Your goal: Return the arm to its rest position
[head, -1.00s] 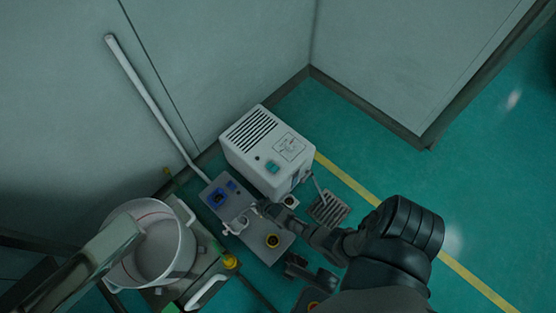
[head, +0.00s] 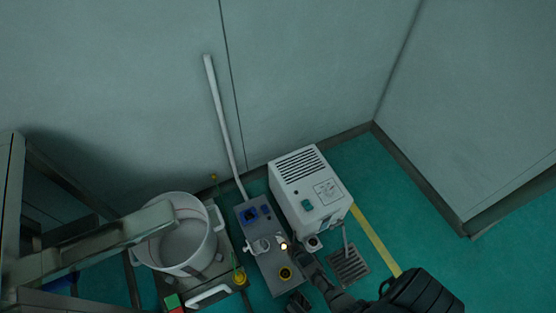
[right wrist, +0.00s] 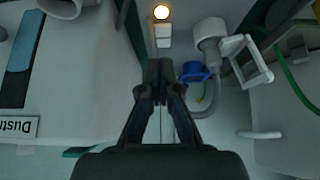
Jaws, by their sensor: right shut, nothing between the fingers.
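My right gripper (head: 290,248) comes in from the lower right in the head view, beside a grey control panel (head: 268,262) and the front of a white vented box (head: 310,190). In the right wrist view the two dark fingers (right wrist: 160,72) are together at the tips, shut and empty. A round lit button (right wrist: 161,12) lies beyond the fingertips, apart from them in the picture. It shows as a bright spot by the gripper in the head view (head: 284,246). My left gripper is not in view.
A white pot-like vessel (head: 184,262) stands left of the panel, under a grey metal beam. A white valve handle (right wrist: 245,60) and a blue part (right wrist: 195,72) lie right of the fingers in the wrist view. Green floor (head: 395,200) is open at the right.

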